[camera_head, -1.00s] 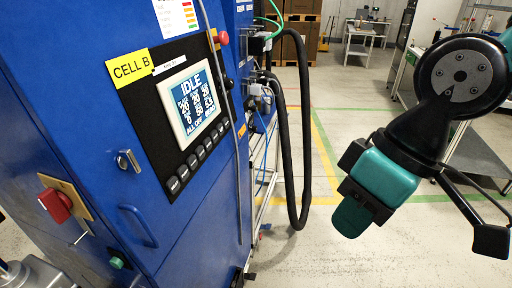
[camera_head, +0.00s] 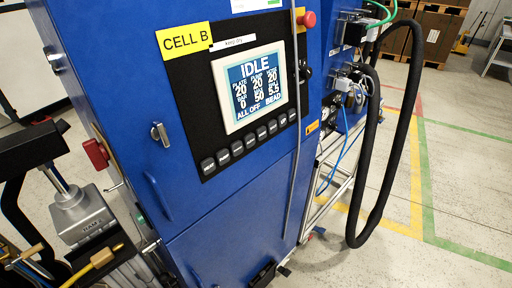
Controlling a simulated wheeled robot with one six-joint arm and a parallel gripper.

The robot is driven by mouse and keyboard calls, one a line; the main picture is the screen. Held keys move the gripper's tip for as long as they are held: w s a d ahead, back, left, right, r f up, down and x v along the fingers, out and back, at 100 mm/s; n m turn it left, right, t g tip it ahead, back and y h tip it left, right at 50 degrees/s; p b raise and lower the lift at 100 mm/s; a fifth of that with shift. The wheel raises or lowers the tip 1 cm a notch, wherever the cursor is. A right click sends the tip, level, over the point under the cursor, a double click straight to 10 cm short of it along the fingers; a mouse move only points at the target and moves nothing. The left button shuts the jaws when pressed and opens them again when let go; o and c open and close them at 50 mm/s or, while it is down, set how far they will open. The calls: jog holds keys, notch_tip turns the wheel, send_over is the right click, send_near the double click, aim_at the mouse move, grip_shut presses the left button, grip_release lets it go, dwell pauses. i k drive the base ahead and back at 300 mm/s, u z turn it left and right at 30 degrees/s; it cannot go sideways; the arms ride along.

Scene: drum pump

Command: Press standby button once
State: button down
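The blue control cabinet (camera_head: 160,60) stands left of the middle, with a yellow CELL B label (camera_head: 187,41). Its screen (camera_head: 254,92) reads IDLE, with rows of numbers and ALL OFF below. A row of several dark buttons (camera_head: 238,147) with small light labels runs under the screen. The labels are too small to read, so I cannot tell which one is standby. My gripper is out of view.
A red mushroom button (camera_head: 307,19) is at the panel's upper right, and a red switch (camera_head: 96,154) is on the cabinet's left side. A thick black hose (camera_head: 392,150) loops down at right. Pump equipment (camera_head: 82,216) stands at left.

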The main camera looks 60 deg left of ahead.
aim_at(236, 148)
jog(key=k, duration=1.05)
jog(key=u, duration=0.55)
jog(key=i, duration=1)
